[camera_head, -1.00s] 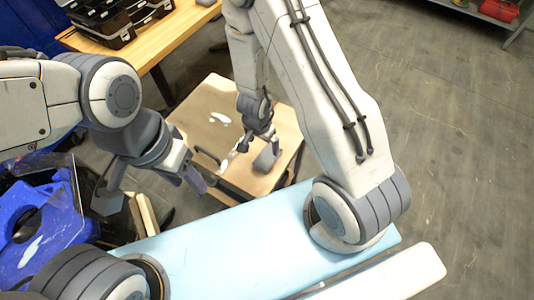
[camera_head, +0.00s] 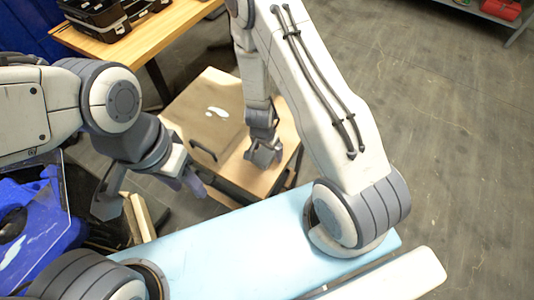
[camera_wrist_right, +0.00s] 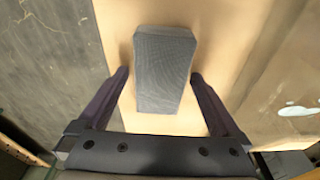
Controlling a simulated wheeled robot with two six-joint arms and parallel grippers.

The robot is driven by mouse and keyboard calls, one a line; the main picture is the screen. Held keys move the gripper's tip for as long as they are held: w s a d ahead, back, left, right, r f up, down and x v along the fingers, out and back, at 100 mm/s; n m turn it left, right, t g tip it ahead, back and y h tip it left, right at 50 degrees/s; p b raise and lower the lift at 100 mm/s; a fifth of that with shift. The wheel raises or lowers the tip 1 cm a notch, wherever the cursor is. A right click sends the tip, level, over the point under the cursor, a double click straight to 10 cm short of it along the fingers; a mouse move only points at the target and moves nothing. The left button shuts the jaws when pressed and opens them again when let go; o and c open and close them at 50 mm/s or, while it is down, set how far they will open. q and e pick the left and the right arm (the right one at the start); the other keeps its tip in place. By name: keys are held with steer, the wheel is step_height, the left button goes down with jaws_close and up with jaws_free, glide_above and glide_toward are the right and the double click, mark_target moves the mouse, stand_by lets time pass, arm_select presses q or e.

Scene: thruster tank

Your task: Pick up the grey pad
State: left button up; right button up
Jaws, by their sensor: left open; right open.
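The grey pad (camera_wrist_right: 165,70) is a textured block lying on the light wooden table top, seen from above in the right wrist view. My right gripper (camera_wrist_right: 160,76) is open, with one finger on each side of the pad's width and a gap visible on both sides. The pad is not clearly held or lifted. In the head view my right gripper (camera_head: 264,148) points down over the small table and mostly hides the pad. My left gripper (camera_head: 194,182) is open and empty, off to the left of the small table.
A brown case (camera_head: 208,110) with a black handle and a white mark lies on the small wooden table (camera_head: 283,165), left of my right gripper. A blue bin (camera_head: 30,225) stands at lower left. A workbench (camera_head: 150,38) with black boxes is behind.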

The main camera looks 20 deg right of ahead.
mark_target(267, 150)
steer(key=c, duration=1.3)
steer(key=shift+r, duration=0.1)
steer(key=shift+r+p, duration=0.3)
steer(key=shift+r, duration=0.25)
step_height(267, 150, up, 3)
steer(key=shift+f+p, duration=0.2)
steer(key=shift+p, duration=0.55)
steer(key=s+d+r+p, duration=0.2)
steer(key=s+d+r, duration=0.5)
steer(key=d, duration=0.2)
steer(key=shift+r+p, duration=0.15)
steer(key=shift+p, duration=0.2)
steer(key=shift+s+d, duration=0.1)
